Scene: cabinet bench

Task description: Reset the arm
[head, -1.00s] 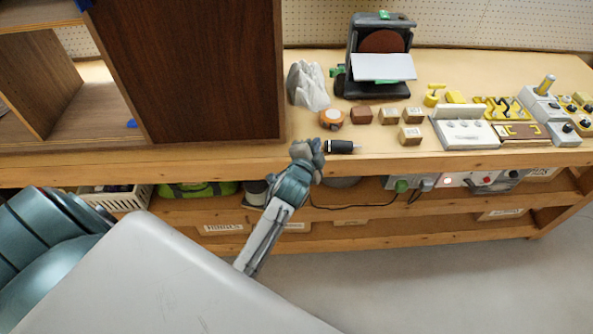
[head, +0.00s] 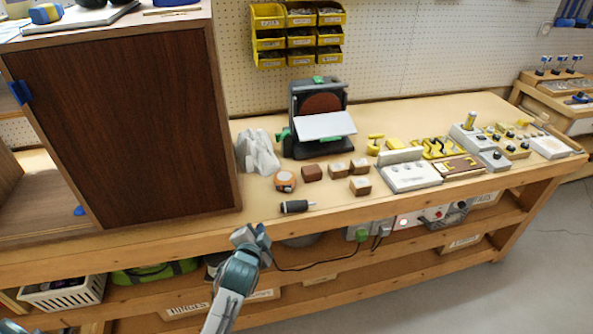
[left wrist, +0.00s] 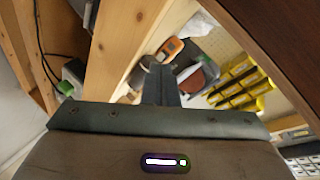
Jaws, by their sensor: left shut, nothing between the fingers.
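My left gripper (head: 251,238) is in front of the bench's front edge in the head view, just below and left of a black cylindrical tool (head: 297,206) lying on the bench top. Its fingers are shut and empty. In the left wrist view the closed fingers (left wrist: 160,84) point toward the bench, with the orange tape measure (left wrist: 169,49) beyond them. My right gripper is not in view.
A brown cabinet (head: 120,130) stands on the bench (head: 400,210) at left. A disc sander (head: 322,118), wooden blocks (head: 337,168) and grey fixtures (head: 410,176) sit on top. A white basket (head: 62,294) is on the shelf below. Floor at lower right is clear.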

